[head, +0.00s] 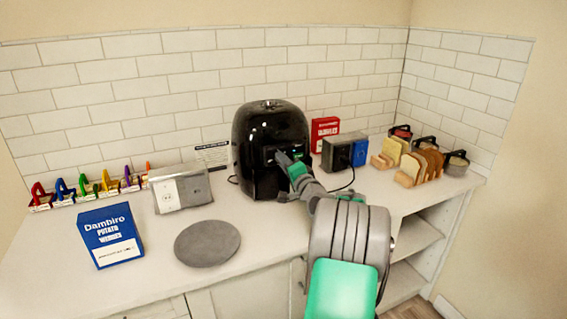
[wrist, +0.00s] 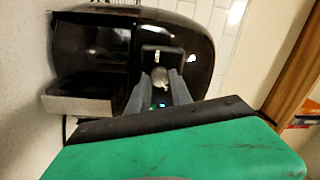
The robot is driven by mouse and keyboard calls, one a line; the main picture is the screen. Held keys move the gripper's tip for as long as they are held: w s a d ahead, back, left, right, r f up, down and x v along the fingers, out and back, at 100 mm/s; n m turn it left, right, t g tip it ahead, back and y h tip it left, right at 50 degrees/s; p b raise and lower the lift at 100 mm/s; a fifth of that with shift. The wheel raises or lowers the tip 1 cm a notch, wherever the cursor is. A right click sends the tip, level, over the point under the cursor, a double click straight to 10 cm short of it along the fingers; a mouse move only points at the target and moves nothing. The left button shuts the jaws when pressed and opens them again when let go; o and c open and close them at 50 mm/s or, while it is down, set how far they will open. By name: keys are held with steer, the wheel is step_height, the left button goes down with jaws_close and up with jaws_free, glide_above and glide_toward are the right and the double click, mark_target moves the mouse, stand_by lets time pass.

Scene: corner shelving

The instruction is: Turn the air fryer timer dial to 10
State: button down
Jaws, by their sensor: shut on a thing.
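The black air fryer (head: 268,125) stands on the counter against the tiled wall. It fills the upper part of the wrist view (wrist: 110,45), where it appears turned sideways. My gripper (head: 283,158) is at the front of the fryer. In the wrist view my gripper (wrist: 161,85) has its two grey fingers on either side of a small light-grey knob, the timer dial (wrist: 160,77), and is shut on it. The dial's numbers and pointer cannot be read. In the head view the dial is hidden behind my gripper.
A toaster (head: 338,152), a red box (head: 323,132) and bread slices (head: 408,168) are to the right.

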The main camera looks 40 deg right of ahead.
stand_by(0.4)
steer(key=c, duration=1.1)
jaws_free()
steer(key=shift+c, duration=0.2)
steer(key=b+v, duration=0.2)
steer(key=v, duration=0.5)
steer(key=shift+s, duration=0.4)
steer(key=shift+a+f, duration=0.1)
steer(key=shift+a, duration=0.05)
